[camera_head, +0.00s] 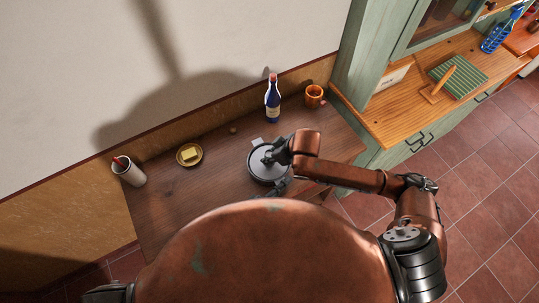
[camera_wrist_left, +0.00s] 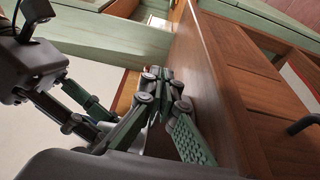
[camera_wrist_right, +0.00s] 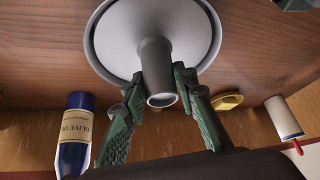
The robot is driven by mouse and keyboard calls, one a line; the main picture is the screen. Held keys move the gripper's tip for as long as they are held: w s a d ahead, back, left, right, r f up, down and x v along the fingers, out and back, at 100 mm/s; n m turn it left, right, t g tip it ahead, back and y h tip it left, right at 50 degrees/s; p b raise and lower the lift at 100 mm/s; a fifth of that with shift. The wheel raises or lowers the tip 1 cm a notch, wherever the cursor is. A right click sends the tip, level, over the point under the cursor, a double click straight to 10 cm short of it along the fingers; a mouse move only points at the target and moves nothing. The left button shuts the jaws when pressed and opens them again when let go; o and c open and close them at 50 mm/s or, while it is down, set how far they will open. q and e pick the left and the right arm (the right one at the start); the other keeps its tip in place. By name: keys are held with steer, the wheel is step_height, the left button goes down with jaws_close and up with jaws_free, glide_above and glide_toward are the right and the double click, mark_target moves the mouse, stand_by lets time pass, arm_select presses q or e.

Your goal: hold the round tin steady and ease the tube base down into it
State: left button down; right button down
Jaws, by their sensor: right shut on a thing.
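The round grey tin (camera_head: 256,172) sits on the dark wooden table, partly covered by my right gripper. In the right wrist view the round tin (camera_wrist_right: 101,55) shows as a wide grey disc with a pale rim. A grey tube (camera_wrist_right: 156,58) rises from its middle, and I cannot tell how its base meets the tin. My right gripper (camera_wrist_right: 158,80) is shut on the tube. My left gripper (camera_head: 279,187) is low at the tin's near side, partly hidden by my body. In the left wrist view my left gripper (camera_wrist_left: 160,82) has its fingertips together, beside a wooden front.
A blue bottle (camera_head: 272,102) and an orange mug (camera_head: 314,96) stand behind the tin. A yellow block on a dish (camera_head: 190,155) and a white cup (camera_head: 129,174) are at left. A green cabinet (camera_head: 349,75) borders the right. Bare table (camera_head: 190,200) lies left of the tin.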

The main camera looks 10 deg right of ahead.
steer(key=shift+f, duration=0.2)
stand_by(0.5)
steer(key=shift+f, duration=0.35)
steer(key=shift+f, duration=0.25)
stand_by(0.6)
steer(key=shift+f, duration=0.3)
steer(key=shift+f, duration=0.2)
stand_by(0.8)
steer(key=shift+f, duration=0.4)
steer(key=shift+f, duration=0.15)
stand_by(0.7)
stand_by(0.5)
steer(key=c, duration=1.5)
jaws_free()
